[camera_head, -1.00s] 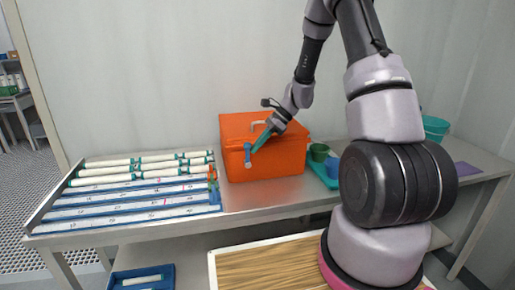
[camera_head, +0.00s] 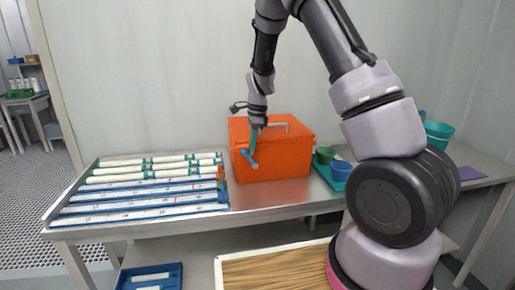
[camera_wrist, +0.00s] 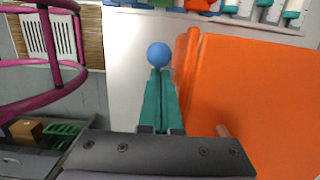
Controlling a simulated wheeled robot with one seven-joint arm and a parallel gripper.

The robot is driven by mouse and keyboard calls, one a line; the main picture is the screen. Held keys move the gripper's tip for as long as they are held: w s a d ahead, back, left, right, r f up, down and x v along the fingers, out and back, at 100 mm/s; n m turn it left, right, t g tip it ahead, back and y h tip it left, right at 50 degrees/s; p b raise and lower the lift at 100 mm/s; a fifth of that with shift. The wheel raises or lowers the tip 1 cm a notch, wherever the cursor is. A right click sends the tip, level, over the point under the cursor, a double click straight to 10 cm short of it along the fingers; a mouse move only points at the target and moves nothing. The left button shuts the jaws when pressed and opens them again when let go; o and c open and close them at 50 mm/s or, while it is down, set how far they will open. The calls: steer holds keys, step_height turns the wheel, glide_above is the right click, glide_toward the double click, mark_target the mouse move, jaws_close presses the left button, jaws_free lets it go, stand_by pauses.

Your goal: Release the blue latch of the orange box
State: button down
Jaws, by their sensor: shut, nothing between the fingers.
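The orange box (camera_head: 285,158) stands on the metal table against the wall, its lid down. Its blue latch (camera_head: 246,157) is on the front face near the left end and sits tilted, running from upper left to lower right. My gripper (camera_head: 252,151) points down in front of the box with its teal fingers shut and empty. The fingertips are at the latch and hide part of it; contact is not certain. In the wrist view, the latch's blue round end (camera_wrist: 158,54) shows just beyond the fingertips (camera_wrist: 155,75), with the orange box (camera_wrist: 255,100) to the right.
A rack of white tubes with green bands (camera_head: 150,168) lies left of the box. Green (camera_head: 324,155) and blue (camera_head: 341,170) cups stand on a teal tray to the right. A teal bucket (camera_head: 438,133) is farther right. A strip of table in front of the box is clear.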

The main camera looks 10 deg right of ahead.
mark_target(241, 152)
steer(key=a+h, duration=0.2)
steer(key=h, duration=0.1)
steer(key=shift+a+f, duration=0.15)
steer(key=shift+f, duration=0.2)
steer(key=h, duration=0.1)
steer(key=a+f+h, duration=0.1)
steer(key=shift+a+h, duration=0.3)
steer(key=shift+h, duration=0.1)
steer(key=a+f+h, duration=0.1)
steer(key=h, duration=0.1)
steer(key=a+f+h, duration=0.1)
steer(key=shift+f+h, duration=0.2)
steer(key=shift+h, duration=0.2)
steer(key=shift+s+f, duration=0.1)
steer(key=shift+f, duration=0.1)
